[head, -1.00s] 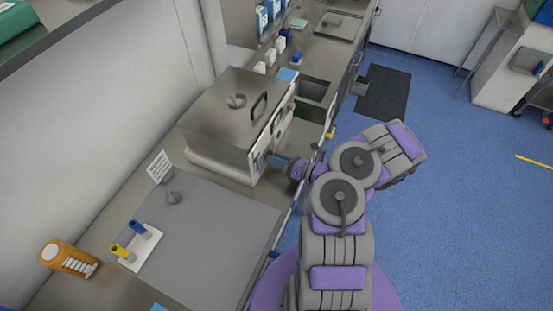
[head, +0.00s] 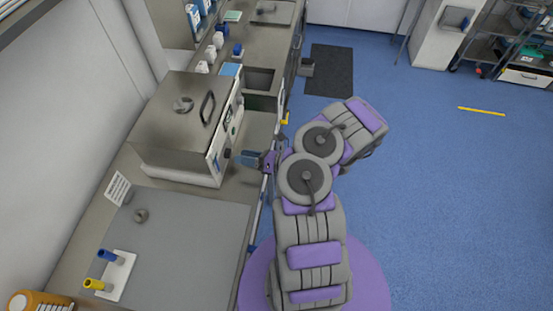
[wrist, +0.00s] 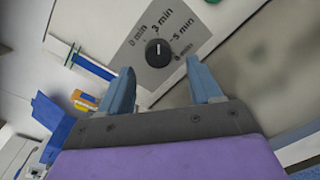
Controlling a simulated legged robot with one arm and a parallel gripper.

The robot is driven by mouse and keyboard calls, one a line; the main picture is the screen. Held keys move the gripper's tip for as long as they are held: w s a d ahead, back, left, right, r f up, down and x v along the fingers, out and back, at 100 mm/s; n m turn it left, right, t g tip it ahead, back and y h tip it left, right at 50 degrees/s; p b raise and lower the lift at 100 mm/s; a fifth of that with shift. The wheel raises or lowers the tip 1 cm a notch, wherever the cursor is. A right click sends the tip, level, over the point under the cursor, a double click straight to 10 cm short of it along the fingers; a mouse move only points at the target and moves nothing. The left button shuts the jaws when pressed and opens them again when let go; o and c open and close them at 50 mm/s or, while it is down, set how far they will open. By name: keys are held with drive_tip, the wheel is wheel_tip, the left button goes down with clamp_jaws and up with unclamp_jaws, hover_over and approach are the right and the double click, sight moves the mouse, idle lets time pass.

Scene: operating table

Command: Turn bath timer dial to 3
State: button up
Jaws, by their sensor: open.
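The bath is a steel box with a lid (head: 165,110), standing on the counter. Its front panel carries a black round dial (wrist: 158,53) on a grey label with minute markings. The dial's white mark points up in the wrist view, roughly toward "3 min". The dial also shows as a small dark knob in the head view (head: 228,153). My gripper (wrist: 160,70) is open, its two blue fingertips below and either side of the dial, with nothing between them. In the head view my gripper (head: 245,158) is just in front of the panel; contact cannot be told.
A grey mat (head: 190,240) lies on the counter in front of the bath, with a white holder (head: 118,278) bearing blue and yellow pieces. An orange container (head: 38,302) stands at lower left. A sink (head: 260,78) lies beyond the bath.

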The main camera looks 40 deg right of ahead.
drive_tip(key=p+v, duration=0.1)
drive_tip(key=v, duration=1.2)
drive_tip(key=shift+s+d+p, duration=0.3)
drive_tip(key=shift+w+f, duration=0.1)
